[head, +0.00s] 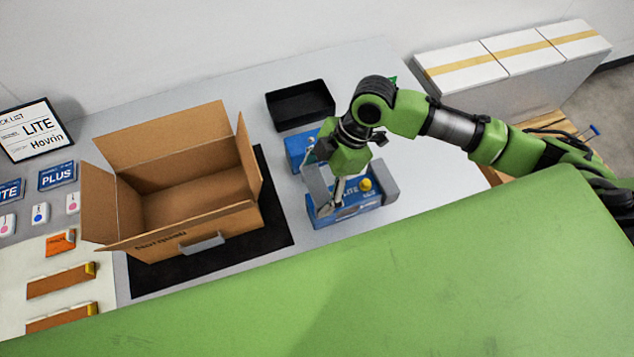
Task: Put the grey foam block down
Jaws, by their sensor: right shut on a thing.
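My right gripper (337,192) reaches down from above, shut on a grey foam block (316,184) at the left end of a blue unit (345,210) lettered LITE. The block stands at or against the unit's end; whether it touches the table is hard to tell. A second grey foam block (384,180) sits at the unit's right end. A yellow round part (366,184) shows on the unit between the two blocks. My gripper hides part of the unit's top. My left gripper is not in view.
An open cardboard box (220,219) stands on a black mat (277,232) to the left. A black tray (301,104) and another blue item (297,150) lie behind the unit. White boxes (465,76) stand at the back right. Grey table (430,140) is free right of the unit.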

